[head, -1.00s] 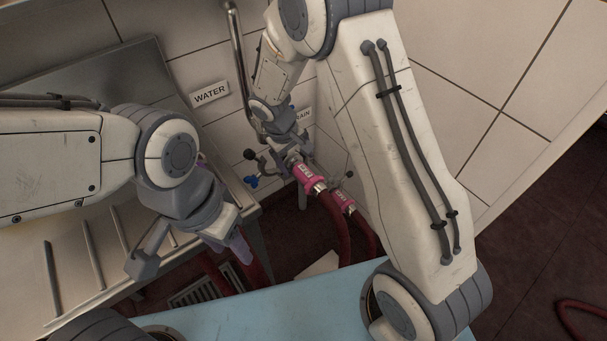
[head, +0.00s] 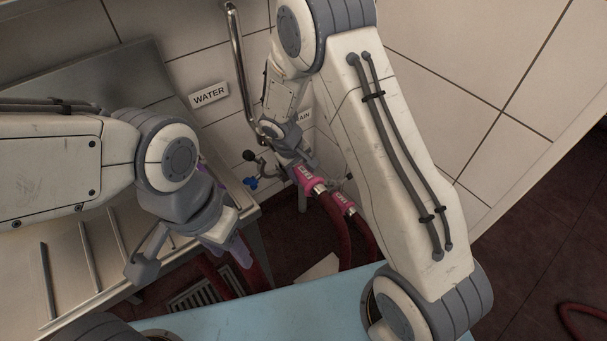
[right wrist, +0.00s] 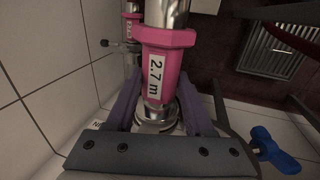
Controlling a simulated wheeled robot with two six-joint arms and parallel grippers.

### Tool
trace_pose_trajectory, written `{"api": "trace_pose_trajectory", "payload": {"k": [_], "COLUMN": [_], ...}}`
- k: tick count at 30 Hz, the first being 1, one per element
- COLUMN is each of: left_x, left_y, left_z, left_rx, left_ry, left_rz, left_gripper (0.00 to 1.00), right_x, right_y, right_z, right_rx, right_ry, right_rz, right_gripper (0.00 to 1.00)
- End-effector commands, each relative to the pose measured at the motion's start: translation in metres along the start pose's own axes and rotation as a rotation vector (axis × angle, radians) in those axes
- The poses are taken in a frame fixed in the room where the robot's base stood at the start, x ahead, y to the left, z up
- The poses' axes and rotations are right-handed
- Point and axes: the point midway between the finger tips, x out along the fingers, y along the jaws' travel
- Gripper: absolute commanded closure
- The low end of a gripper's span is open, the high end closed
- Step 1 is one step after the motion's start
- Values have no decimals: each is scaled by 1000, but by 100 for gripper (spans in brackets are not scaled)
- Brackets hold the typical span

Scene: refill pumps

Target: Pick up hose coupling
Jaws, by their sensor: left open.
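A pink hose coupling (head: 307,177) with a metal end and dark red hose shows in the head view. In the right wrist view this coupling (right wrist: 158,65) carries a "2.7 m" label. My right gripper (right wrist: 160,100) has its purple fingers on either side of the coupling. Whether they press on it or stand slightly apart I cannot tell. In the head view my right fingers are largely hidden at the wall. A second pink coupling (head: 343,203) hangs beside the first, lower right. My left gripper (head: 232,247) is open over the counter's edge, away from both.
A "WATER" sign (head: 209,95) and a partly covered sign (head: 305,117) are on the tiled wall. A blue handle (head: 250,183) and a metal pipe (head: 239,70) are close to my right wrist. A metal counter (head: 75,235) is left; a floor grate (head: 195,297) lies below.

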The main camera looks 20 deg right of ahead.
Motion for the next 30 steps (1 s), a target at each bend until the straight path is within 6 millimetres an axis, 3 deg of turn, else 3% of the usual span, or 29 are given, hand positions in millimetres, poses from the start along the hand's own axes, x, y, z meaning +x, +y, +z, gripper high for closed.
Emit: {"api": "trace_pose_trajectory", "payload": {"k": [11,20,30], "left_x": [-1,-9,-8], "left_y": [0,1,1], "left_z": [0,0,0], "left_rx": [0,0,0], "left_ry": [0,0,0], "left_rz": [0,0,0], "left_gripper": [50,50,50], "right_x": [-4,-42,-77], "right_y": [2,12,33], "right_z": [-1,-2,66], "right_rx": [1,2,3], "right_ry": [2,6,3], "right_rz": [1,2,1], "right_gripper": [100,100,100]}}
